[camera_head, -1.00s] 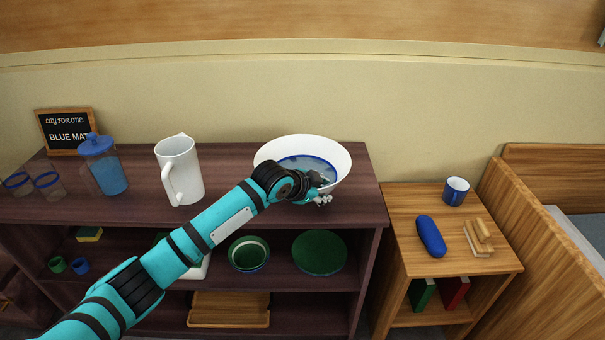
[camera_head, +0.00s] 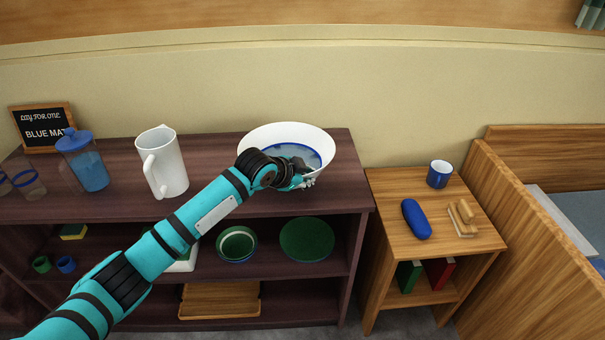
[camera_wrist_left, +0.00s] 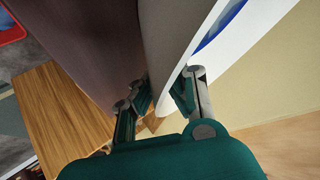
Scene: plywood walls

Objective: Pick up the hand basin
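The hand basin (camera_head: 318,141) is a white bowl with a blue ring inside. It stands upright on top of the dark shelf unit, near its right end. My left gripper (camera_head: 305,180) is at the basin's front right rim in the head view. In the left wrist view, its two fingers (camera_wrist_left: 163,95) are apart, with the basin's edge (camera_wrist_left: 240,45) between them. Whether a finger touches the wall is unclear. My left arm hides part of the basin's front. My right gripper is not in view.
A white pitcher (camera_head: 170,167), a blue-lidded jug (camera_head: 88,168) and a sign (camera_head: 43,127) stand left on the shelf top (camera_head: 225,190). A lower side table (camera_head: 395,238) at right holds a blue mug (camera_head: 439,174), a blue case (camera_head: 416,219) and a wooden brush (camera_head: 462,217).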

